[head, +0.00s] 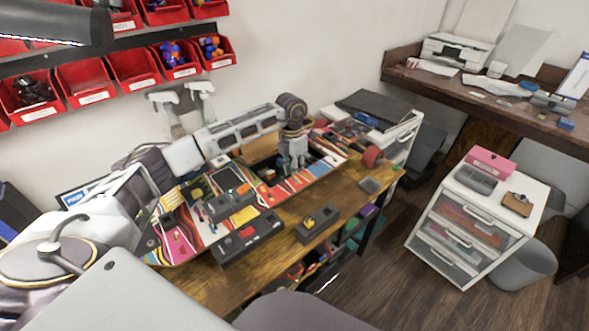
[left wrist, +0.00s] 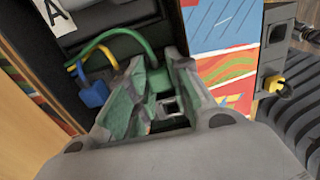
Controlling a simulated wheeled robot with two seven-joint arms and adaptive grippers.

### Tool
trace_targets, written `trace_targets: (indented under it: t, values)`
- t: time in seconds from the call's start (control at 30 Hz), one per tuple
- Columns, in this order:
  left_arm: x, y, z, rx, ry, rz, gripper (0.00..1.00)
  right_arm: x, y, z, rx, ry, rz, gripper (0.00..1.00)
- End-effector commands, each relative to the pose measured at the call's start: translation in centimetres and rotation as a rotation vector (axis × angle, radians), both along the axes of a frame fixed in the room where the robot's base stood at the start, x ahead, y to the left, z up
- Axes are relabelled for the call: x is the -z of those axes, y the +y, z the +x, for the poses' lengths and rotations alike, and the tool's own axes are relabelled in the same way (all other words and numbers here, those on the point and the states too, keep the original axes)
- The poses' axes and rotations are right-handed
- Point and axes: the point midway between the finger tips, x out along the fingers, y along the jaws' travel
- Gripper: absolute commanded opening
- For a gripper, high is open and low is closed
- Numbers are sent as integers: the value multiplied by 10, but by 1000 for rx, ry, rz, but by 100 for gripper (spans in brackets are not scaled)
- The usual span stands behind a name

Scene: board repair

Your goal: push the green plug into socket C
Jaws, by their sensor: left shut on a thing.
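The green plug (left wrist: 160,80) sits between the fingertips of my left gripper (left wrist: 155,72) in the left wrist view. The gripper is shut on it, and a green cable arches from it to the upper left. In the head view, my left gripper (head: 292,160) points down over the dark open box at the back of the workbench. The fingers and the box wall hide the plug there. A label with the letter A (left wrist: 58,15) shows in the left wrist view. I cannot make out socket C or whether the plug touches a socket. My right gripper is not in view.
A blue plug (left wrist: 93,94) on a cable lies left of the fingers, near a yellow cable (left wrist: 108,55). Red bins (head: 134,67) line the wall. A red cylinder (head: 372,156) lies right.

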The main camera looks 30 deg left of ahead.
Motion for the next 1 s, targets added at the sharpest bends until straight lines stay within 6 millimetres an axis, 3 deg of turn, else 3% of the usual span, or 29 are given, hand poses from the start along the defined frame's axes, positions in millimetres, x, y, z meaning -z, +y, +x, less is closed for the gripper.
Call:
trace_targets:
  t: [1.0]
  values:
    - [8, 0, -1, 0, 2, 0, 0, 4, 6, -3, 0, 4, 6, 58]
